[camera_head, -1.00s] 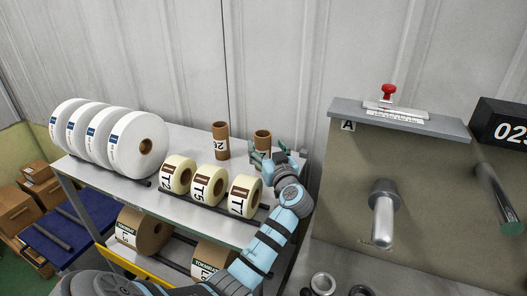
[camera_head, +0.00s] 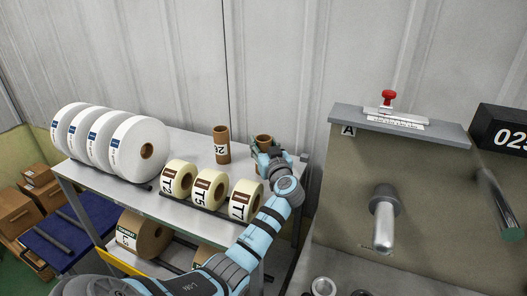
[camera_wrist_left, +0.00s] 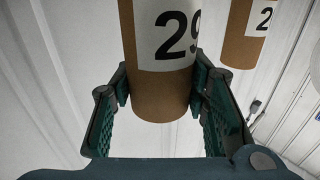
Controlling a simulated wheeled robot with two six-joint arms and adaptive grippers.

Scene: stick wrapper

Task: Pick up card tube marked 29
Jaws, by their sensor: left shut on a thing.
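A brown card tube with a white label reading 29 (camera_wrist_left: 160,95) stands between the green fingers of my left gripper (camera_wrist_left: 160,82) in the left wrist view. In the head view its open top (camera_head: 263,138) shows above my left gripper (camera_head: 264,149), at the back right of the shelf top. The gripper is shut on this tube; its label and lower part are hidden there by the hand. A second brown card tube (camera_head: 221,148) stands upright to its left. In the left wrist view this second tube (camera_wrist_left: 243,40) shows only a 2. My right gripper is not in view.
Large white rolls (camera_head: 135,165) and smaller cream rolls (camera_head: 208,190) sit on the grey shelf top (camera_head: 175,136). A machine panel (camera_head: 345,180) with a metal spindle (camera_head: 383,228) stands to the right. The wall is close behind the tubes.

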